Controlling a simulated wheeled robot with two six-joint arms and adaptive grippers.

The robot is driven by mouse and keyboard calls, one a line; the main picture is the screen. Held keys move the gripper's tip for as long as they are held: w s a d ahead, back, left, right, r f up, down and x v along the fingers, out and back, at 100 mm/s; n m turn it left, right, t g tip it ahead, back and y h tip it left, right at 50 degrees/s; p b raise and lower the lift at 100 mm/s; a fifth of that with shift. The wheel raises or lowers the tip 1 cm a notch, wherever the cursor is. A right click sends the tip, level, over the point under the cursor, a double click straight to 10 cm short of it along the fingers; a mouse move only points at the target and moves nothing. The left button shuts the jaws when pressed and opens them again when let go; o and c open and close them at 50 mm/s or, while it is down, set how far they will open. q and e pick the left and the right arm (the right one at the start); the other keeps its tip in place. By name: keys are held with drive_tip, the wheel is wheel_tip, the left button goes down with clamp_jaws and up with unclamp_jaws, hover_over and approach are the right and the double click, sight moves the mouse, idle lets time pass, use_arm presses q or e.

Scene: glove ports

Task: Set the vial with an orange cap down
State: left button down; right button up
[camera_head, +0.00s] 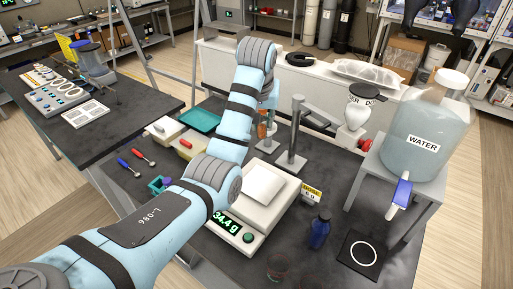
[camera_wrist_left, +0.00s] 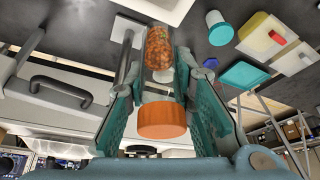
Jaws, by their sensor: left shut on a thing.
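A clear vial (camera_wrist_left: 158,85) with an orange cap (camera_wrist_left: 163,121) and orange-brown grains inside sits between the fingers of my left gripper (camera_wrist_left: 160,78) in the left wrist view. The gripper is shut on it, with the cap toward the wrist camera. In the head view my left gripper (camera_head: 268,100) is beyond the scale, beside the grey post stand, and part of the vial (camera_head: 264,131) shows below it. I cannot tell whether the vial's base touches the bench. My right gripper is out of view.
A scale (camera_head: 223,238) reading 34.4 g sits in front. The grey post stand (camera_head: 298,135) is close by. A blue bottle (camera_head: 320,232), a glass beaker (camera_head: 278,267) and a black mat with a white ring (camera_head: 347,263) are nearer right. A teal tray (camera_head: 202,120) is left.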

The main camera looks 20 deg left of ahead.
use_arm(q)
drive_tip(key=s+a+f+m+b, duration=0.15)
drive_tip(key=a+f, duration=0.25)
drive_tip(key=a, duration=0.5)
drive_tip(key=s+a+f+b, duration=0.3)
drive_tip(key=a, duration=0.6)
drive_tip(key=f+m, duration=0.1)
drive_tip(key=f, duration=0.5)
drive_tip(key=d+f+m+h, duration=0.1)
drive_tip(key=f, duration=0.6)
drive_tip(key=w+f+m, duration=0.1)
drive_tip(key=f, duration=0.5)
drive_tip(key=shift+w+d+f+h+b, duration=0.1)
drive_tip(key=shift+d+f+h+b, duration=0.2)
drive_tip(key=shift+b, duration=0.05)
drive_tip(key=shift+a, duration=0.1)
drive_tip(key=c, duration=1.8)
unclamp_jaws()
drive_tip(key=shift+f, duration=0.1)
drive_tip(key=o, duration=0.4)
